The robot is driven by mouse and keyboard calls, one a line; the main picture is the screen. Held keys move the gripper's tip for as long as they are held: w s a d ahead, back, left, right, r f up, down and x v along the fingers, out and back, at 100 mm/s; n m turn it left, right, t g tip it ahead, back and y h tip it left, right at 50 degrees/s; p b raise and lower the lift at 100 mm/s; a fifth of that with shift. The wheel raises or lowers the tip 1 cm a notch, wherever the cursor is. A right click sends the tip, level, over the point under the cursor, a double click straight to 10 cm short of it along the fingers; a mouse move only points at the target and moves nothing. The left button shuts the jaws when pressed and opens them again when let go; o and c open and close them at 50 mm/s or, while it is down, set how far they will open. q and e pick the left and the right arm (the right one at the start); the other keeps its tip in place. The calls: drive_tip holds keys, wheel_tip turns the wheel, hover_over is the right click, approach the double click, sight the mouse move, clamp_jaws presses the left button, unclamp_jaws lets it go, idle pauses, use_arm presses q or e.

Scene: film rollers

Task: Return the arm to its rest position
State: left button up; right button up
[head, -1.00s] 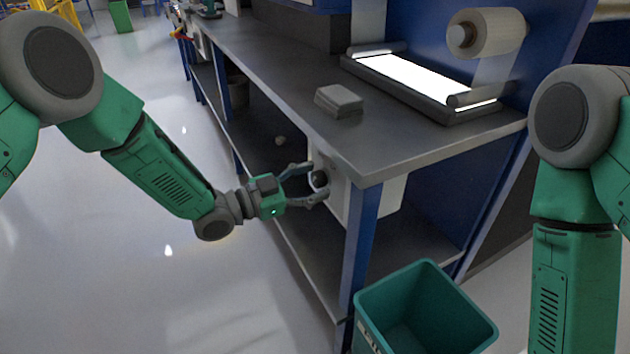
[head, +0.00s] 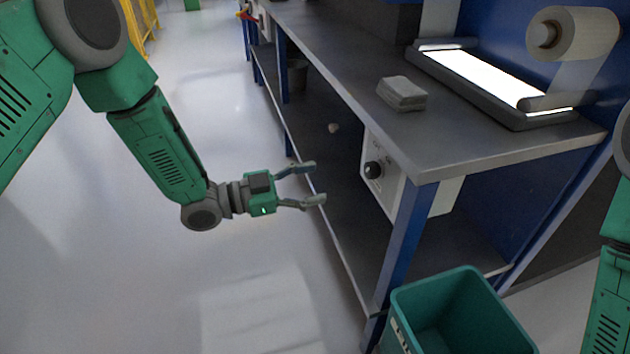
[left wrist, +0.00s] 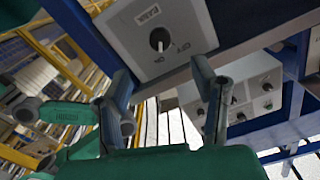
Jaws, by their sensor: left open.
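My left gripper (head: 318,183) is open and empty in the head view, left of the workbench and below the level of its top. Its two fingers point right, toward a white control box (head: 384,170) with a dark knob (head: 373,170) under the bench top. A clear gap separates the fingers from the knob. In the left wrist view, the open fingers (left wrist: 165,98) stand apart, with the box and its knob (left wrist: 160,39) beyond them. My right arm shows at the right edge of the head view; its gripper is out of frame.
The workbench top (head: 440,140) holds a stack of pale cloths (head: 402,93) and a lit light panel (head: 490,80). A film roll (head: 585,33) is mounted above. A teal bin (head: 460,310) stands by the blue bench leg (head: 405,235). The floor at left is clear.

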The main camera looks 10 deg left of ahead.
drive_tip(key=shift+w, duration=0.1)
use_arm(q)
drive_tip(key=s+a+f+n+g+y+p, duration=0.2)
drive_tip(key=s+a+f+n+y+p, duration=0.35)
drive_tip(key=s+f+n+y, duration=0.45)
drive_tip(key=s+a+f+n+g+y+p, duration=0.1)
drive_tip(key=s+a, duration=0.4)
drive_tip(key=s, duration=0.6)
drive_tip(key=s+a+f+n+g+y+p, duration=0.1)
drive_tip(key=s+a+n+g+y+p, duration=0.2)
drive_tip(key=s, duration=0.9)
drive_tip(key=shift+s+a+n+g+y, duration=0.2)
drive_tip(key=shift+a+n+g+y, duration=0.3)
drive_tip(key=shift+a+g+y, duration=0.55)
use_arm(e)
wheel_tip(320, 180, up, 10)
use_arm(q)
drive_tip(key=shift+d+h, duration=0.1)
drive_tip(key=shift+h, duration=0.15)
drive_tip(key=c, duration=0.4)
use_arm(e)
drive_tip(key=shift+c, duration=0.7)
use_arm(q)
drive_tip(key=shift+c, duration=0.2)
use_arm(e)
drive_tip(key=shift+f, duration=0.15)
